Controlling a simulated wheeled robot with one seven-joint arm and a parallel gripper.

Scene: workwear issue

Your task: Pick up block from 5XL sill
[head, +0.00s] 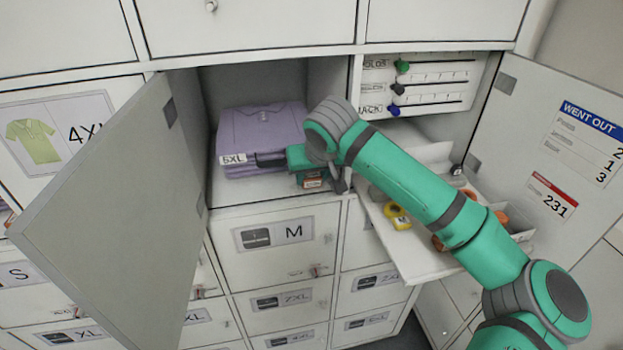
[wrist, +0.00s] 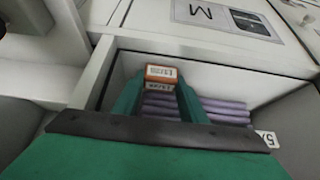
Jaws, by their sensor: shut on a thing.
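The block (wrist: 162,73), with an orange and white printed face, sits between the two green fingers of my gripper (wrist: 158,88) in the wrist view. My gripper is shut on it. My gripper (head: 306,172) is partly hidden behind my wrist there. The 5XL tag (head: 232,159) hangs at the front of the purple shirt stack (head: 258,130).
The grey compartment door (head: 110,220) stands open at left. The closed M door (head: 290,240) is below. At right, an open compartment has a pull-out shelf (head: 410,262) with a yellow tape measure (head: 397,216) under my arm, and an open door (head: 560,150).

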